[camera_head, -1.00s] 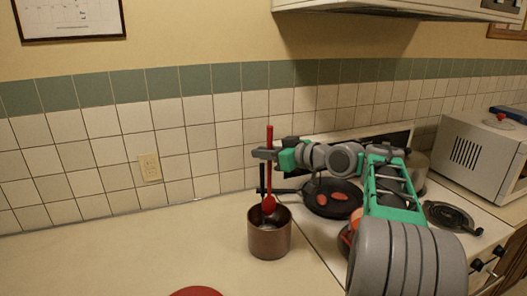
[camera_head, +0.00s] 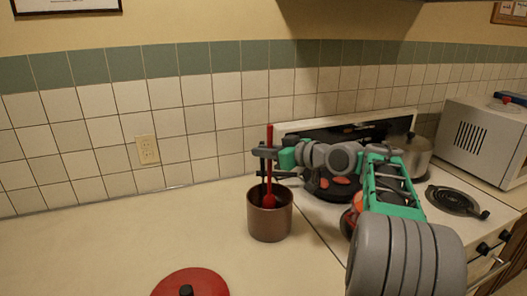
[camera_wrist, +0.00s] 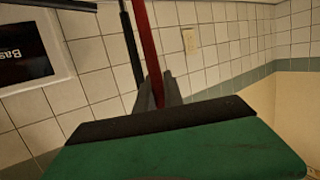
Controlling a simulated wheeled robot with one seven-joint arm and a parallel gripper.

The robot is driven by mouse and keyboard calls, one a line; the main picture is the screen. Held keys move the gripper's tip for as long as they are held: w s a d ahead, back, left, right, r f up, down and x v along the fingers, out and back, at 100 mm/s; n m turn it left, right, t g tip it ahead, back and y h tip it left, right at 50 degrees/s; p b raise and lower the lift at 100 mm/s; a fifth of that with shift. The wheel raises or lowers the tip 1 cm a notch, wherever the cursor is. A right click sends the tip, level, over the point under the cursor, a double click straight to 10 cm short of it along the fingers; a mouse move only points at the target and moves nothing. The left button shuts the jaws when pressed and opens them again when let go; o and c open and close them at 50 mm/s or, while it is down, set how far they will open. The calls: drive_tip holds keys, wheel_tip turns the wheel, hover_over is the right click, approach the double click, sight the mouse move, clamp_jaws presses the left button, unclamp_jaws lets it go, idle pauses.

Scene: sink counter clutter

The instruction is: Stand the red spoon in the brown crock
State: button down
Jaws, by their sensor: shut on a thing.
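My gripper (camera_head: 268,153) is shut on the handle of the red spoon (camera_head: 269,140) and holds it upright. The handle also shows between the fingers in the wrist view (camera_wrist: 150,50). The brown crock (camera_head: 269,225) stands on the counter directly below my gripper. The spoon's red bowl shows within the crock's mouth, head down. Whether it touches the bottom or wall is hidden. A dark thin utensil (camera_head: 262,168) stands in the crock just left of the spoon, and its rod shows in the wrist view (camera_wrist: 130,45).
A red lid (camera_head: 205,281) with a dark knob lies on the counter in front. A stove with a black pan (camera_head: 318,190), a pot (camera_head: 413,160) and a coil burner (camera_head: 455,200) is at right, with a microwave (camera_head: 485,135) beyond. The counter left of the crock is clear.

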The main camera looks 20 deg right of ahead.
drive_tip(key=c, duration=1.4)
unclamp_jaws()
drive_tip(key=b+v, duration=0.1)
drive_tip(key=v, duration=0.6)
drive_tip(key=shift+s+d, duration=0.15)
drive_tip(key=shift+s, duration=0.25)
